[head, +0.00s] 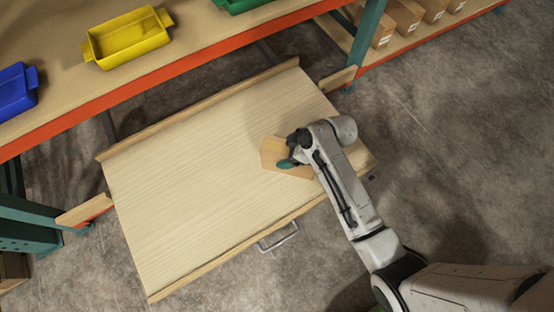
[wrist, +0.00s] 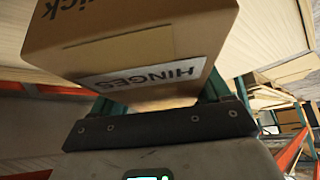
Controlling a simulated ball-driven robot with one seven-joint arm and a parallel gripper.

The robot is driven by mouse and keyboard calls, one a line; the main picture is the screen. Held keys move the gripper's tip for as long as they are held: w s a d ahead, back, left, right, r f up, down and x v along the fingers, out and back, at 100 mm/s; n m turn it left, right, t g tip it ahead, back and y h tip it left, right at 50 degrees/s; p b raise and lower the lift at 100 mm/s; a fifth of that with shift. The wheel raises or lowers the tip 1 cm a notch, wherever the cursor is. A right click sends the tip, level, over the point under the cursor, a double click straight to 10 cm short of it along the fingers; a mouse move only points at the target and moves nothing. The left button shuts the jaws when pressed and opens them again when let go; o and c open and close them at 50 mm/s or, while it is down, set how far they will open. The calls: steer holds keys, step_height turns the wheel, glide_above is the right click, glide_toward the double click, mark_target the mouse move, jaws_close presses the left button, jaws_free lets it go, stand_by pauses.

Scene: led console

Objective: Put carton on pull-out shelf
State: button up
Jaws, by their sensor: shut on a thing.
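A brown carton (head: 274,152) is over the right part of the wooden pull-out shelf (head: 190,175) in the head view. In the wrist view the carton (wrist: 130,50) fills the upper middle, with a white label reading "HINGES". My gripper (head: 288,160) is shut on the carton; its teal fingers also show in the wrist view (wrist: 165,98), reaching to the carton. My arm covers the carton's right part in the head view. I cannot tell whether the carton touches the shelf surface or is held just above it.
The pull-out shelf extends over the concrete floor, with raised wooden side rails and a metal handle (head: 278,237) at its front. Its left and middle are bare. Behind it, an orange-edged rack shelf holds a yellow bin (head: 127,38) and a blue bin (head: 16,90). Cartons (head: 405,16) stand at upper right.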

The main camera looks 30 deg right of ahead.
steer(key=shift+a+b+x, duration=0.15)
steer(key=shift+b+x, duration=0.2)
steer(key=shift+x, duration=0.6)
steer(key=shift+a+b+x, duration=0.15)
steer(key=shift+b+x, duration=0.15)
steer(key=shift+x, duration=0.6)
steer(key=shift+w+a+f+b, duration=0.15)
steer(key=shift+f+b, duration=0.3)
steer(key=shift+f, duration=0.35)
steer(key=shift+w+a+f+b, duration=0.15)
steer(key=shift+f+b, duration=0.3)
steer(key=shift+f, duration=0.4)
steer(key=shift+d, duration=0.1)
steer(key=o, duration=1.8)
steer(key=shift+s+f, duration=0.1)
steer(key=shift+f, duration=0.1)
steer(key=shift+o, duration=0.2)
steer(key=shift+r, duration=0.15)
